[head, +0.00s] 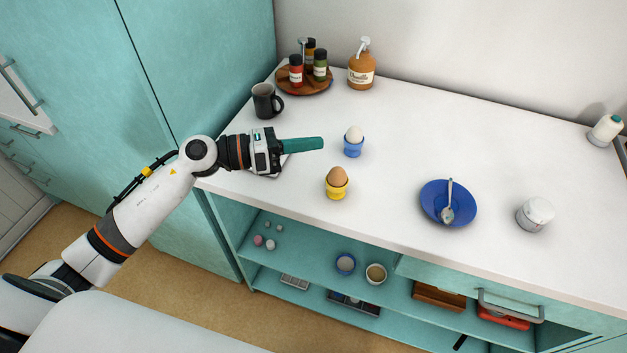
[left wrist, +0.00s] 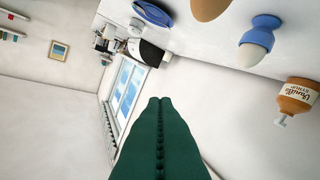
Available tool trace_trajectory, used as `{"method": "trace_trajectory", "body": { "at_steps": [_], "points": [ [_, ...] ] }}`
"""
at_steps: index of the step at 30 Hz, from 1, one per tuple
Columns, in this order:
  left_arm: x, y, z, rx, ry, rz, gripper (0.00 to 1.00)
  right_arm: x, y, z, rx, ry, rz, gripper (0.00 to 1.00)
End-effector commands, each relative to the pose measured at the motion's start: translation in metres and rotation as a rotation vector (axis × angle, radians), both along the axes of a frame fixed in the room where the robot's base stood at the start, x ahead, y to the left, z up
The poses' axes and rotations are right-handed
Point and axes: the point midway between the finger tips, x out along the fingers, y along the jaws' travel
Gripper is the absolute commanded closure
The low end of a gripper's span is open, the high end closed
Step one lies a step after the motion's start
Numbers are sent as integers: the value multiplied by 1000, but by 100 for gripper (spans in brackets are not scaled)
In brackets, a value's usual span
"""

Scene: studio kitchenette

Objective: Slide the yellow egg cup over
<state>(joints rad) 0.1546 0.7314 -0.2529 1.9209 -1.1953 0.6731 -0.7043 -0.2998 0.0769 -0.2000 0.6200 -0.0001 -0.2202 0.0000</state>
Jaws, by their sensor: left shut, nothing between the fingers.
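The yellow egg cup (head: 337,191) stands upright on the white counter with a brown egg (head: 337,177) in it, near the counter's front edge. My left gripper (head: 321,143) is shut and empty, its green fingers pointing right above the counter. In the head view its fingertips show behind and slightly left of the yellow egg cup, apart from it. In the left wrist view the shut fingers (left wrist: 160,103) fill the lower middle. The brown egg (left wrist: 208,8) is partly cut off at the top edge there, and the yellow cup is out of that frame. My right gripper is not in view.
A blue egg cup (head: 353,148) with a white egg stands just behind and right of my fingertips. A dark mug (head: 266,101), a spice tray (head: 304,87) and a syrup bottle (head: 361,68) stand farther back. A blue plate (head: 448,204) with a spoon lies to the right.

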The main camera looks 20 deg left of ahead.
Motion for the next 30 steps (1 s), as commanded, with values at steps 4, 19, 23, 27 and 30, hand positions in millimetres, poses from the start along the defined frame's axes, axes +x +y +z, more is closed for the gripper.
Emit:
{"method": "trace_trajectory", "body": {
  "at_steps": [4, 19, 23, 27, 30],
  "points": [
    [-4, 37, -34, 438, -79, -195, 100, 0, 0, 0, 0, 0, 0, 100],
    [-9, 85, -76, 824, -53, -380, 100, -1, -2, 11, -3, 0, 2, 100],
    [-3, 66, -94, 821, -53, -380, 100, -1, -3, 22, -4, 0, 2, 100],
    [3, 44, -116, 818, -52, -380, 100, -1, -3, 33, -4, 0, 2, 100],
    [7, 31, -131, 819, -51, -378, 100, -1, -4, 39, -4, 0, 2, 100]
  ]
}}
